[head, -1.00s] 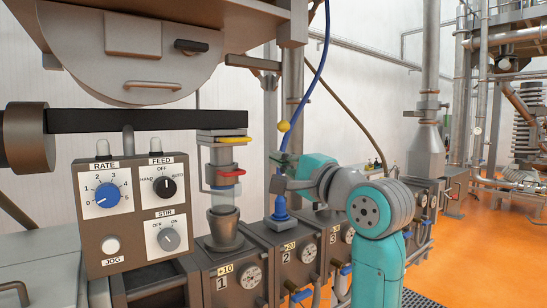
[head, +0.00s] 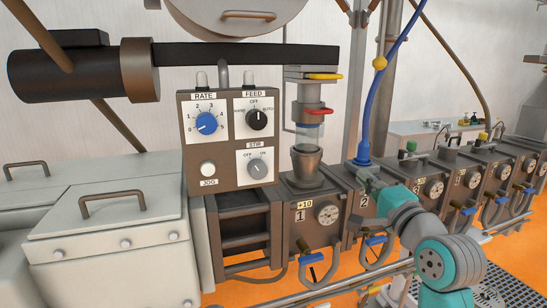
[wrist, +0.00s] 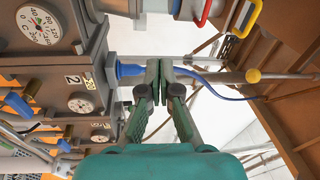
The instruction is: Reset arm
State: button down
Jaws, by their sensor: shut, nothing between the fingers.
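My gripper (head: 368,182) shows in the head view in front of the blue-hosed barrel section marked 2. In the wrist view my gripper (wrist: 158,78) has its green fingers together and holds nothing. My teal and grey arm reaches in from the lower right. The blue hose (head: 373,110) rises behind my gripper in the head view. In the wrist view the hose's blue fitting (wrist: 130,70) lies just left of the fingertips; I cannot tell whether they touch.
A control box (head: 228,138) with RATE, FEED and STIR knobs hangs left of the feeder column (head: 308,140). Barrel sections with gauges (head: 327,212) and blue-handled valves line the front. A grey cabinet (head: 110,225) stands at left. Orange floor (head: 345,265) shows below.

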jog(key=s+f+n+h, duration=0.1)
jog(key=s+f, duration=0.3)
jog(key=f, duration=0.6)
jog(key=s+f+h, duration=0.1)
jog(key=s+f, duration=0.2)
jog(key=f, duration=0.8)
jog(key=s+f+n+g+h, duration=0.2)
jog(key=s+f+n, duration=0.1)
jog(key=s+f, duration=1)
jog(key=s+a+f+n, duration=0.1)
jog(key=s+f+n, duration=0.15)
jog(key=s, duration=0.55)
jog(key=s+f+n, duration=0.2)
jog(key=s+f, duration=0.2)
jog(key=s, duration=0.4)
jog(key=s+r+n+g, duration=0.2)
jog(key=s+n, duration=0.3)
jog(key=s, duration=1.2)
jog(key=shift+s+a+h, duration=0.2)
jog(key=shift+a+h, duration=0.1)
jog(key=shift+a, duration=0.1)
jog(key=shift+d, duration=0.15)
